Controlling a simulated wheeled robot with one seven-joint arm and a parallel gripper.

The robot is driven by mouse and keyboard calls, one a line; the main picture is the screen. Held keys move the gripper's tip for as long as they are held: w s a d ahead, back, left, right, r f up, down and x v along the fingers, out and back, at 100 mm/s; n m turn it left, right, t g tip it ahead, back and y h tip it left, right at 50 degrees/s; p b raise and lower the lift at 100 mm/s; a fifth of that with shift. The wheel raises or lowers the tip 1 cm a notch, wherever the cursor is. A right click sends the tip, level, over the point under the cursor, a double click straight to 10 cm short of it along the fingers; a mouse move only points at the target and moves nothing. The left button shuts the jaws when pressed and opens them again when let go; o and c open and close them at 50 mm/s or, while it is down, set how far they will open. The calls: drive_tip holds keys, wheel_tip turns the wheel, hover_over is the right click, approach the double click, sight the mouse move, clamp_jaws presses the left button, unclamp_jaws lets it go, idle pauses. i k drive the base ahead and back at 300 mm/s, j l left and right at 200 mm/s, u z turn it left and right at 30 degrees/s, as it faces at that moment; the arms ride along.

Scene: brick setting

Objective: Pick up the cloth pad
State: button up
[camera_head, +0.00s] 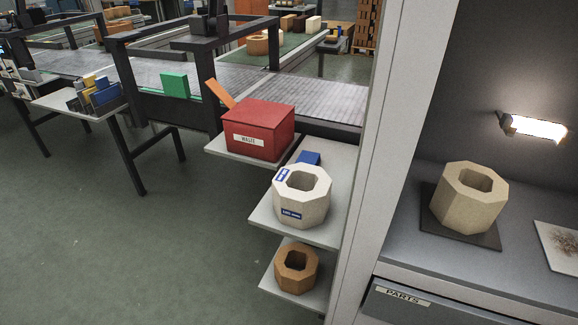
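A flat white pad with brown speckles (560,243) lies on the grey worktop at the right edge of the view, partly cut off; it may be the cloth pad. A small blue item (309,158) sits on the middle side shelf, partly hidden behind a pale octagonal block; I cannot tell whether it is cloth. My gripper is not in view.
A pale hollow octagonal block (469,197) stands on a dark mat (425,222) under a lit lamp (534,128). A drawer marked PARTS (450,305) is below. The side shelves hold a red WASTE box (262,130), a labelled octagonal block (303,196) and a brown one (296,268). The left floor is clear.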

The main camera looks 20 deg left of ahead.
sight(312, 158)
drive_tip(key=u, duration=1)
drive_tip(key=i+j, duration=0.1)
drive_tip(key=j, duration=0.4)
drive_tip(key=i+j+z, duration=0.15)
drive_tip(key=j, duration=0.4)
drive_tip(key=i+j, duration=0.1)
drive_tip(key=j, duration=0.4)
drive_tip(key=i+j+z, duration=0.1)
drive_tip(key=j, duration=0.45)
drive_tip(key=i+j+z, duration=0.1)
drive_tip(key=i+j, duration=0.2)
drive_tip(key=i, duration=0.15)
drive_tip(key=i+j+z, duration=0.1)
drive_tip(key=i+j, duration=0.25)
drive_tip(key=i+l+z, duration=0.1)
drive_tip(key=i, duration=0.3)
drive_tip(key=i+l, duration=0.2)
drive_tip(key=i, duration=0.2)
drive_tip(key=z, duration=0.05)
